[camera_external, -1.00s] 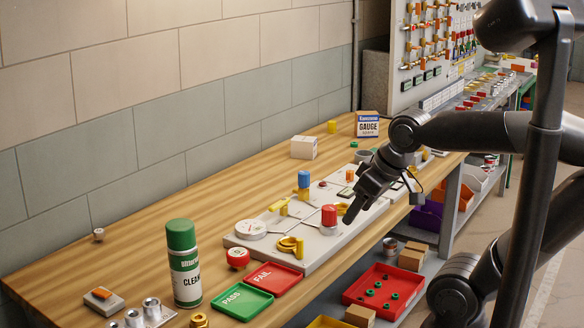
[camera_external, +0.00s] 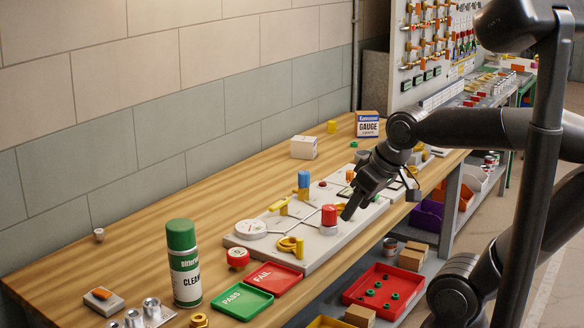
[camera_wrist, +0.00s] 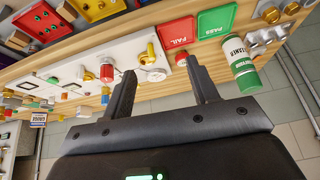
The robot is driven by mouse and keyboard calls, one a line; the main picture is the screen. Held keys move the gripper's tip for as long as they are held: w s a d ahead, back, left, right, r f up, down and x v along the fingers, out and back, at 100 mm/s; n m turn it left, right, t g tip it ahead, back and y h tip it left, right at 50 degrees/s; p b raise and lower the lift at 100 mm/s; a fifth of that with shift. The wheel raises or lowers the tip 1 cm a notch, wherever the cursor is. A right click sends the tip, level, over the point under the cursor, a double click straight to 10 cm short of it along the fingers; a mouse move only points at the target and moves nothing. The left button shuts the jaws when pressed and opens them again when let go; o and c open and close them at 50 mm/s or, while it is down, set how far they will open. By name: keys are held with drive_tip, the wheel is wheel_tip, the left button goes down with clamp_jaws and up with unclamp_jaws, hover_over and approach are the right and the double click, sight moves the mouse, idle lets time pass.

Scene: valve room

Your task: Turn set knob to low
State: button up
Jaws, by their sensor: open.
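A pale valve board (camera_external: 310,245) lies on the wooden bench. On it stands a red knob (camera_external: 329,215) on a grey collar. It also shows in the wrist view (camera_wrist: 106,70). No low marking or knob label is readable, so I cannot tell for sure which is the set knob. My gripper (camera_external: 348,213) points down just right of the red knob, apart or nearly touching; the overlap hides which. In the wrist view my gripper (camera_wrist: 163,86) has its fingers wide apart with nothing between them, and the red knob lies left of the left finger.
A blue knob (camera_external: 304,179), a yellow valve handle (camera_external: 287,244) and a round gauge (camera_external: 251,229) are on the board. Red FAIL (camera_external: 272,278) and green PASS (camera_external: 241,301) trays lie in front. A green-capped can (camera_external: 184,262) stands left. The bench behind is mostly clear.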

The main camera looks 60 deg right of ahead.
drive_tip(key=w+d+r+m+g, duration=0.1)
drive_tip(key=w+d+r+m, duration=0.15)
drive_tip(key=w+m, duration=0.2)
drive_tip(key=w+d+r+m, duration=0.2)
drive_tip(key=w+d+m, duration=0.15)
drive_tip(key=w, duration=0.25)
drive_tip(key=m+y, duration=0.2)
drive_tip(key=m, duration=2)
hover_over(305, 173)
drive_tip(key=s+d, duration=0.2)
drive_tip(key=s, duration=0.1)
wheel_tip(305, 173, down, 9)
drive_tip(key=x, duration=1)
drive_tip(key=shift+s+a+f, duration=0.15)
drive_tip(key=shift+s, duration=0.1)
drive_tip(key=c, duration=1)
drive_tip(key=shift+o, duration=0.2)
drive_tip(key=shift+g, duration=0.3)
